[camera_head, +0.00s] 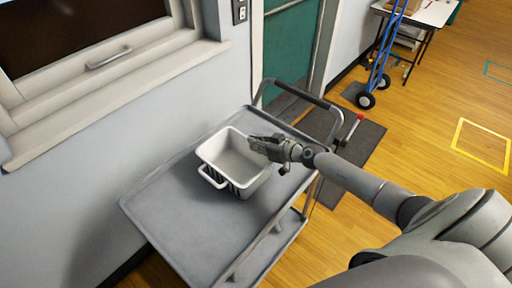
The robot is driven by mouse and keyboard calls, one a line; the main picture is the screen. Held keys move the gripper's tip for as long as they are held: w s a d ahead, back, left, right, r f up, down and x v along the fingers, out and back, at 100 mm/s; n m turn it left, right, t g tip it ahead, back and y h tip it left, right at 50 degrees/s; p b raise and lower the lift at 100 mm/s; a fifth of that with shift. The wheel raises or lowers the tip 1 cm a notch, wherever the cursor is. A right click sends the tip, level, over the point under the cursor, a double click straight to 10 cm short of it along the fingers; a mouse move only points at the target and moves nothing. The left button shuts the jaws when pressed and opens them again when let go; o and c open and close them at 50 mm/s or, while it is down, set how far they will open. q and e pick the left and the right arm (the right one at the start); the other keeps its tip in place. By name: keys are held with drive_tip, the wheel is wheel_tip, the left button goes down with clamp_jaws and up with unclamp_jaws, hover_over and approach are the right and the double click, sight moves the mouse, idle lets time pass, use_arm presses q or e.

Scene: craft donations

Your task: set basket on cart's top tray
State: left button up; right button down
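A white basket (212,157) with a handle on its near side and dark stripes on its side stands upright on the grey top tray (180,225) of the cart, toward the tray's far end. It looks empty from here. My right gripper (256,144) reaches in from the right at the basket's right rim. Its fingers overlap the rim in the picture, and I cannot tell whether they are shut on it. My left gripper is not in view.
The cart stands along the wall below a window (110,55), with its push handle (303,92) at the far end. A teal door (292,45) and a dark mat (358,150) lie beyond. A blue hand truck (380,65) stands by a table (428,14). The wooden floor at right is mostly clear.

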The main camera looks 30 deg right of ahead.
drive_tip(key=shift+r, duration=0.1)
drive_tip(key=c, duration=1.6)
unclamp_jaws()
drive_tip(key=shift+c, duration=0.2)
drive_tip(key=shift+s, duration=0.1)
drive_tip(key=shift+s+d+r, duration=0.15)
drive_tip(key=shift+s, duration=0.1)
drive_tip(key=p+v, duration=0.1)
drive_tip(key=v, duration=1)
drive_tip(key=shift+s, duration=0.1)
